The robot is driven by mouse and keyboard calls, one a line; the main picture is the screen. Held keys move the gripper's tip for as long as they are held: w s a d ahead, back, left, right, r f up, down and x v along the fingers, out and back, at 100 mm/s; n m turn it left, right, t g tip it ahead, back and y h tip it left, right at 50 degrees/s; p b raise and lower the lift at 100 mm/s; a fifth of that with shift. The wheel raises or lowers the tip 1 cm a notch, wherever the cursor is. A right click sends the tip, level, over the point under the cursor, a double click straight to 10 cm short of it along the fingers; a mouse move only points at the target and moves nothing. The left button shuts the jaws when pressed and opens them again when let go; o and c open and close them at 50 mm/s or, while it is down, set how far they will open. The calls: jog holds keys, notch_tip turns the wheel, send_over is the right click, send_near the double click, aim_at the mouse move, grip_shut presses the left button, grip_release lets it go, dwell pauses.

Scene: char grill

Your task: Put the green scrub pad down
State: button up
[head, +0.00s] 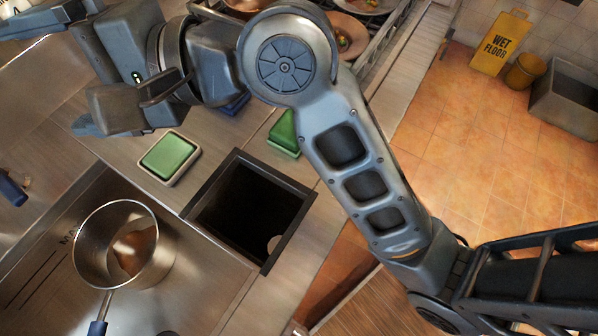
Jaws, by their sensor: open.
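A green scrub pad (168,155) lies flat in a shallow pale holder on the steel counter, left of a dark square opening. A second green object (285,132) sits behind the opening, partly hidden by my arm; I cannot tell whether it is also a pad. My gripper (48,78) is at the upper left, above the counter and to the left of the pad in the picture. Its fingers are apart, with nothing seen between them. It does not appear to touch the pad.
The dark square opening (294,183) cuts into the counter. A steel pot (88,253) stands in the sink at lower left. A blue item (236,106) shows under my arm. Plates of food are at the top. A yellow wet-floor sign (499,43) stands on the tiled floor.

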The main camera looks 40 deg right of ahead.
jog(key=s+d+f+t+h, duration=0.5)
jog(key=s+d+f+h, duration=0.55)
jog(key=s+f, duration=0.35)
jog(key=s+d+f+n+h, duration=0.1)
jog(key=s+d+n, duration=0.4)
jog(key=s, duration=0.4)
jog(key=s+d+f+n+g+h, duration=0.1)
jog(key=s+d+n, duration=0.5)
jog(key=s, duration=0.3)
jog(key=shift+d, duration=0.25)
